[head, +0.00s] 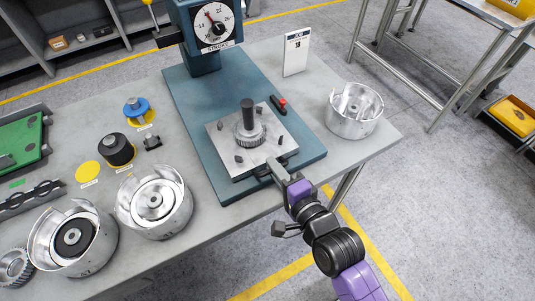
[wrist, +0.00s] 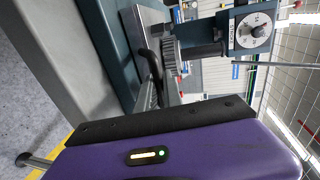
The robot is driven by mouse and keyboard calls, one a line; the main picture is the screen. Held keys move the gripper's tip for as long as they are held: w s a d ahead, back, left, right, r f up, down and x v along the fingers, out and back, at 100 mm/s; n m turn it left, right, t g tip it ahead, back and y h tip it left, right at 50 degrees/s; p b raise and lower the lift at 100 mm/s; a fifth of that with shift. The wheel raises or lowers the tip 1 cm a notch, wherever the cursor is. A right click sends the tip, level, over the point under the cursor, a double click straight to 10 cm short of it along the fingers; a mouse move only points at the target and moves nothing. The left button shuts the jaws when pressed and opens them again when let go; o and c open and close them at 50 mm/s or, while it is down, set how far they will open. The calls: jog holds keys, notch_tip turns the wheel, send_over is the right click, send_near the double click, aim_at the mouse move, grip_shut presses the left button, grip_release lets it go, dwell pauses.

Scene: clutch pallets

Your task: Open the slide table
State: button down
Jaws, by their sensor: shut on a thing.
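The slide table (head: 222,137) is a square light metal plate on the teal press base (head: 312,162). It carries a toothed hub with a dark upright post (head: 248,113) and several small dark pegs. My gripper (head: 279,174) is at the plate's front edge, low over the base. It is shut on the slide table's handle, which the fingers mostly hide. In the wrist view my purple gripper body fills the lower part, and the toothed hub (wrist: 169,55) shows beyond it.
The press column with a round dial (head: 215,25) stands behind the plate. A red-tipped dark part (head: 279,105) lies on the base. A silver drum (head: 354,112) is at right, two more at left. The floor right of the bench's front edge is clear.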

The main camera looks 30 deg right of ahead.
jog(key=shift+s, duration=0.4)
jog(key=c, duration=1.5)
grip_release()
jog(key=b+v, duration=0.1)
jog(key=v, duration=0.6)
jog(key=shift+s, duration=0.4)
